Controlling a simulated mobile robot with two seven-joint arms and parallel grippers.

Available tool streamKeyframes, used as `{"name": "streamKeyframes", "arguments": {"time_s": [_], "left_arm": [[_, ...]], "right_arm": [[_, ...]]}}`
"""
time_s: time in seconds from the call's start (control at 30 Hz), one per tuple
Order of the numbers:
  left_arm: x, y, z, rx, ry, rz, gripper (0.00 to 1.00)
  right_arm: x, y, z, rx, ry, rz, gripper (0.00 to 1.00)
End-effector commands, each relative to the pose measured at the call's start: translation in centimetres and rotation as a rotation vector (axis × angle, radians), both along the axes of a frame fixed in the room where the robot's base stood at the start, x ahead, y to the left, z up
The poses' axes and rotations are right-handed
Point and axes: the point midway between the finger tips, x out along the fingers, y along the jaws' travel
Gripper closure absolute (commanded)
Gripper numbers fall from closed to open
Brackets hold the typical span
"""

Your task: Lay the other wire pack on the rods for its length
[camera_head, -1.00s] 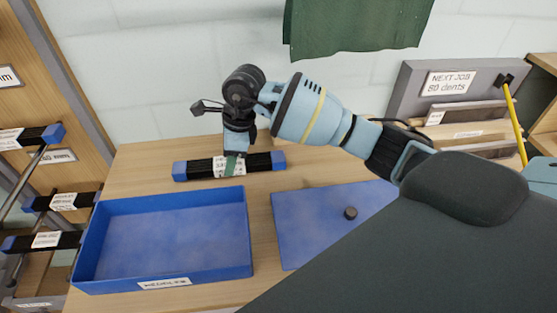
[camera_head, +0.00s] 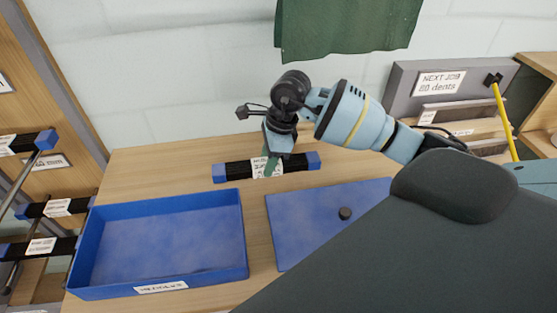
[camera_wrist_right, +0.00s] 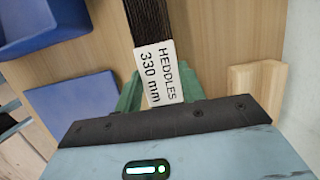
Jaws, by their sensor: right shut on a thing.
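A wire pack (camera_head: 295,164), a black bundle with blue ends and a white label, is in my right gripper (camera_head: 268,163) behind the blue tray. In the right wrist view its label (camera_wrist_right: 158,75) reads "HEDDLES 330 mm", and the green fingers (camera_wrist_right: 158,98) close on either side of it. I cannot tell how far the pack is above the table. Other wire packs (camera_head: 57,208) (camera_head: 40,247) (camera_head: 28,143) with blue ends lie across the metal rods (camera_head: 24,197) of the rack at the left. My left gripper is not in view.
An empty blue tray (camera_head: 240,225) stands on the wooden table (camera_head: 160,165). A blue board (camera_head: 300,235) with a small dark knob (camera_head: 345,213) lies to its right. A grey "NEXT JOB 80 dents" stand (camera_head: 408,95) is at the back right. A green cloth (camera_head: 345,30) hangs on the wall.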

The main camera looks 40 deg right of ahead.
Motion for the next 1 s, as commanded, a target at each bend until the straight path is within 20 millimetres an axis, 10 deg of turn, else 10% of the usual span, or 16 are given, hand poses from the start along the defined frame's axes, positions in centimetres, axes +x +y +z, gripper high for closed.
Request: {"name": "streamKeyframes", "arguments": {"time_s": [0.17, 0.67, 0.7, 1.0], "left_arm": [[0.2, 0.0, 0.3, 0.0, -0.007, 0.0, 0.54], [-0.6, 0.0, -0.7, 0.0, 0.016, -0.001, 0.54], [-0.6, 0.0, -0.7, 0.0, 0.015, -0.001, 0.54], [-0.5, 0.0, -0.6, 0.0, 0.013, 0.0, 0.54]], "right_arm": [[-1.2, -2.6, 0.2, -0.002, -0.002, -0.003, 0.97], [-1.1, -2.3, -1.5, 0.001, -0.002, 0.0, 0.97], [-1.1, -2.3, -1.5, 0.0, 0.0, 0.0, 0.55], [-1.1, -2.3, -1.5, 0.001, 0.0, -0.001, 0.39]]}}
